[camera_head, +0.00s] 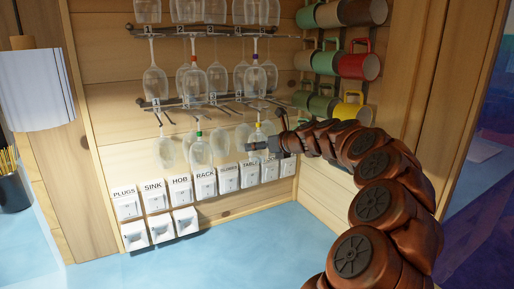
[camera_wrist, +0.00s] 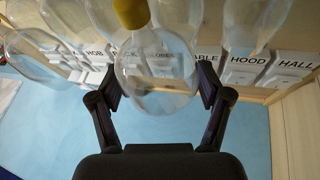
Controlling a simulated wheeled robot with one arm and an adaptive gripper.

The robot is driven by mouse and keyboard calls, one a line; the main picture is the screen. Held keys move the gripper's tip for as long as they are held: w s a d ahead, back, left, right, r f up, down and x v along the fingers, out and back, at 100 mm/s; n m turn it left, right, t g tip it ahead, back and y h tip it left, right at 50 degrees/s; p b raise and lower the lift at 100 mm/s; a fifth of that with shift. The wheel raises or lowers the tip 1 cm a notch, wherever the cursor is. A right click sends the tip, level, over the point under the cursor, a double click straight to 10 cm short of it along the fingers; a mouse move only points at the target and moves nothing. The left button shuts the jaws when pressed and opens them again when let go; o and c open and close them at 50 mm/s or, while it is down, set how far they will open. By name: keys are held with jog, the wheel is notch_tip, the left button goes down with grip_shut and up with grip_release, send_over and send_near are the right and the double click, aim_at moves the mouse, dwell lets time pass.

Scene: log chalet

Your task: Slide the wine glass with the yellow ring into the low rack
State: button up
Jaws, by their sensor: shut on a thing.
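The wine glass with the yellow ring (camera_head: 257,137) hangs upside down, bowl low, in front of the wall in the head view. In the wrist view its clear bowl (camera_wrist: 155,85) lies between the fingers, with the yellow ring above it. My gripper (camera_wrist: 157,88) is shut on this bowl; in the head view my gripper (camera_head: 266,147) reaches it from the right. The low rack (camera_head: 190,102) is a set of dark rails just above and left of the held glass. I cannot tell whether the glass's foot is between its rails.
A green-ringed glass (camera_head: 200,148) and other clear glasses hang close to the left of the held glass. Labelled white switches (camera_head: 205,182) line the wall below. A yellow mug (camera_head: 352,109) and other mugs hang at the right. The blue counter (camera_head: 250,245) is clear.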

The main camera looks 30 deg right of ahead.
jog(key=shift+w, duration=1.1)
jog(key=o, duration=0.9)
jog(key=shift+c, duration=0.2)
jog(key=shift+f, duration=0.1)
jog(key=v, duration=0.7)
dwell(4.8)
